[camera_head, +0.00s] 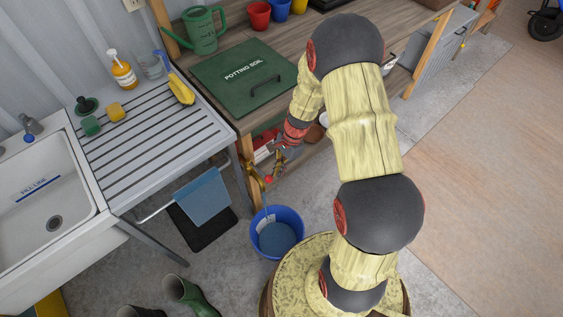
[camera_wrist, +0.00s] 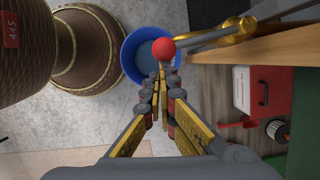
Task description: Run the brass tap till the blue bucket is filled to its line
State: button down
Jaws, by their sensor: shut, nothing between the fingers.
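The blue bucket (camera_head: 298,220) stands upright on the floor below the brass tap (camera_head: 253,178). A pale label shows on its inner wall, and a grey-blue surface fills the inside lower down. I cannot make out the line or the exact level. The tap has a lever ending in a red ball (camera_head: 268,179). In the wrist view the red ball (camera_wrist: 163,48) and grey lever show over the bucket (camera_wrist: 133,52), with the brass body (camera_wrist: 232,32) to the right. My gripper (camera_wrist: 160,80) is shut and empty, fingertips close to the ball; I cannot tell whether they touch it.
A wooden bench (camera_head: 284,52) with a green potting soil board stands beside the tap. A sink with a ribbed drainer (camera_head: 150,140) is at left. A blue cloth (camera_head: 203,197) hangs below it. A red box (camera_wrist: 262,92) sits under the bench. Green boots (camera_head: 190,297) stand on the floor.

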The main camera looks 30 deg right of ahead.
jog(key=shift+s+a+p, duration=0.35)
jog(key=shift+s+a, duration=0.1)
jog(key=shift+a, duration=0.25)
jog(key=d+r+p, duration=0.4)
jog(key=d+r, duration=0.3)
jog(key=r, duration=0.3)
jog(key=shift+a+r, duration=0.1)
dwell(0.7)
